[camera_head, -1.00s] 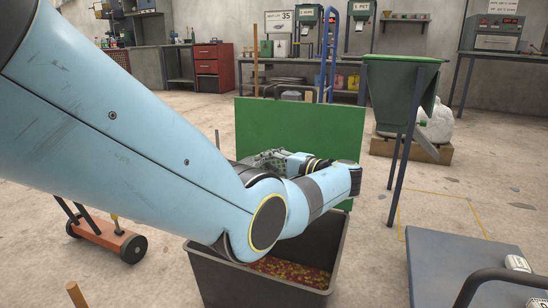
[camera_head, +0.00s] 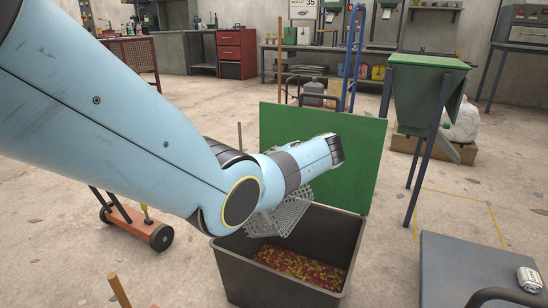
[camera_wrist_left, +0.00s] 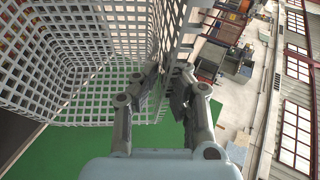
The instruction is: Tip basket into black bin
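The basket (camera_head: 283,215) is a grey open-mesh basket, tilted over the black bin, its upper part hidden behind my left arm in the head view. In the left wrist view the basket (camera_wrist_left: 95,62) fills the upper left; the part of its inside that shows looks empty. My left gripper (camera_wrist_left: 167,76) has its two fingers on either side of a mesh wall, shut on it. The head view hides its fingertips behind the arm. The black bin (camera_head: 262,284) stands open below, with many small red and yellow pieces (camera_head: 300,267) on its floor. My right gripper is not in view.
A green panel (camera_head: 355,160) stands upright behind the bin. A green hopper on legs (camera_head: 425,95) is at the right, and a blue-grey platform (camera_head: 465,270) at the front right. An orange wheeled cart (camera_head: 138,225) is at the left.

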